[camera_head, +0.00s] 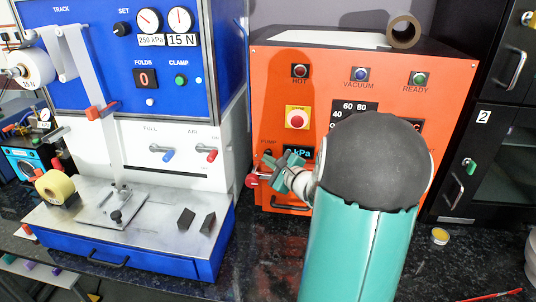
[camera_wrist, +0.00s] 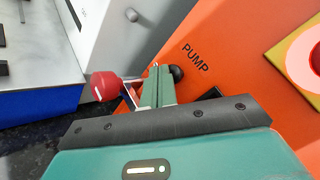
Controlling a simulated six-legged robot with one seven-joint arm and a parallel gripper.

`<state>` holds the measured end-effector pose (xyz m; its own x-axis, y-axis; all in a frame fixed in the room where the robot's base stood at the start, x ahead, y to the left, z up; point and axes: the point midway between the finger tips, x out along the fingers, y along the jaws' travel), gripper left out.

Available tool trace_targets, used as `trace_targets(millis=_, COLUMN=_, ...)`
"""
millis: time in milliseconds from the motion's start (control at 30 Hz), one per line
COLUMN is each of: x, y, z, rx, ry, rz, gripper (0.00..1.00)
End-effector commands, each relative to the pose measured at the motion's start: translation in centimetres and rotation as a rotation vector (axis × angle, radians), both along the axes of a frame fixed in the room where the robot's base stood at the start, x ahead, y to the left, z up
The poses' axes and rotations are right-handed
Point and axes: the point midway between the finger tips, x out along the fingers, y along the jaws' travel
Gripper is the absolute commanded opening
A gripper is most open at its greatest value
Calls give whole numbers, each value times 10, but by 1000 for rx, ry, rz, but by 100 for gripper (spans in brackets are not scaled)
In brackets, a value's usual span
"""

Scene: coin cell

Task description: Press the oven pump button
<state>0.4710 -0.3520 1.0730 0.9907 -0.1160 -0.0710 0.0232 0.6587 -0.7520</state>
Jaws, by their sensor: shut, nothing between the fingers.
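The oven (camera_head: 450,65) is an orange box at the centre right in the head view. Its PUMP label (camera_wrist: 195,58) shows large in the wrist view. A round black button (camera_wrist: 177,73) sits near that label, close beside my fingertips. My gripper (camera_wrist: 156,75) is shut and empty, pointing at the oven front. In the head view my gripper (camera_head: 283,160) is at the oven's lower left, by the PUMP label (camera_head: 268,141). I cannot tell whether the fingertips touch the button.
A blue and white machine (camera_head: 185,125) stands close on the left. A black cabinet (camera_head: 475,150) stands on the right.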

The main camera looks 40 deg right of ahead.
Motion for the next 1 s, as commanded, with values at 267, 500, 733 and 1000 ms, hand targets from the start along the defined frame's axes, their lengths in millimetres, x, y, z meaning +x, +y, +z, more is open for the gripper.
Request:
trace_targets(millis=267, x=2, y=-2, z=0, rx=0, ry=-1, rz=1, gripper=0)
trace_targets(millis=500, x=4, y=-4, z=0, rx=-1, ry=-1, rz=1, gripper=0)
trace_targets(millis=733, x=3, y=-4, z=0, rx=-1, ry=0, rz=0, gripper=0)
trace_targets(millis=1000, x=-5, y=6, z=0, rx=-2, ry=1, rz=-1, gripper=0)
